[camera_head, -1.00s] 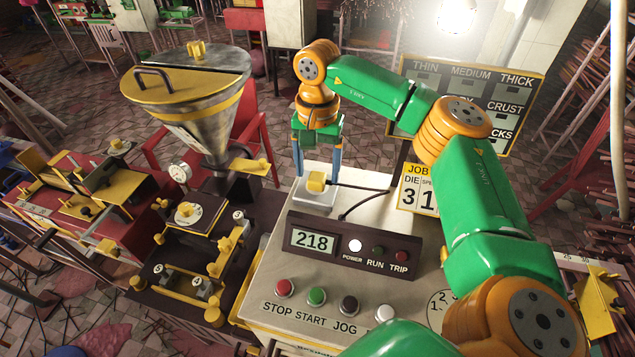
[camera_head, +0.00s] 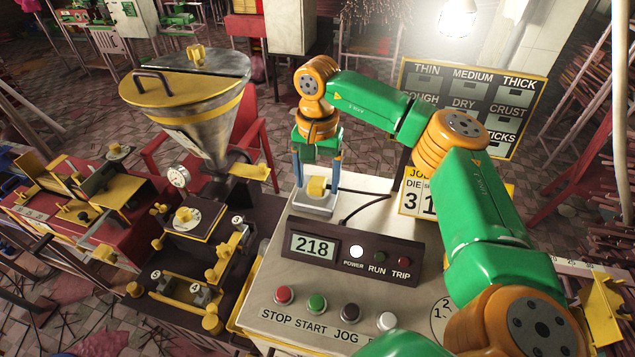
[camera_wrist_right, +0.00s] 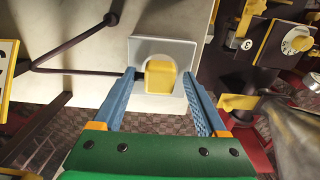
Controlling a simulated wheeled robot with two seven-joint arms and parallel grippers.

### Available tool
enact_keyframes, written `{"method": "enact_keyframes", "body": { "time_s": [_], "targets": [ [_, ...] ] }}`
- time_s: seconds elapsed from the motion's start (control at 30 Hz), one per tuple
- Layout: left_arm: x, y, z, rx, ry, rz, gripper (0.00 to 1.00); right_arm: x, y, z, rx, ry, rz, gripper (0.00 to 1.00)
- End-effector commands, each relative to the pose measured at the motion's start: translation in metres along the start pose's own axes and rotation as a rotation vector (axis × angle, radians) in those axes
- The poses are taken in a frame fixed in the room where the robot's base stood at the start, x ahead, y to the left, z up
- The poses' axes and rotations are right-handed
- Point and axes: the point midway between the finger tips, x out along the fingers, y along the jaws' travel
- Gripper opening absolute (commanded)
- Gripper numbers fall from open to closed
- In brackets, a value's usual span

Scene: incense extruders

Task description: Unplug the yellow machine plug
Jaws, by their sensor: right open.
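The yellow plug (camera_head: 317,187) sits in a pale socket block (camera_head: 314,207) on the back part of the control cabinet top, with a dark cable running from it. It also shows in the right wrist view (camera_wrist_right: 160,78), in front of the socket's pale plate (camera_wrist_right: 177,50). My right gripper (camera_head: 318,180) is open, its blue fingers pointing down on either side of the plug. In the right wrist view the fingers (camera_wrist_right: 160,92) straddle the plug, with a gap visible on both sides. My left gripper is not in view.
A control panel (camera_head: 350,247) reading 218 stands in front of the socket, with several push buttons (camera_head: 317,302) nearer. A hopper machine (camera_head: 200,120) stands to the left. A job sign (camera_head: 412,203) and a large board (camera_head: 475,100) stand at right.

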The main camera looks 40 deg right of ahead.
Motion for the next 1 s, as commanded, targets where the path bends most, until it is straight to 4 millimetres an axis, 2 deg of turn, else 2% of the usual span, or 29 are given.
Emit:
{"method": "enact_keyframes", "body": {
  "time_s": [0.83,0.87,1.0],
  "targets": [
    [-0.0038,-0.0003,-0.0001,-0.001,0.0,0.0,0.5,-0.0001,0.0001,-0.0001,0.0,0.0,-0.001,0.75],
    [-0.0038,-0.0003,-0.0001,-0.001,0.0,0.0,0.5,-0.0001,0.0001,-0.0001,0.0,0.0,-0.001,0.7],
    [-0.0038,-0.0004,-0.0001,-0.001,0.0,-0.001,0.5,-0.0001,0.0001,-0.0001,0.0,0.0,-0.001,0.32]
  ]
}}
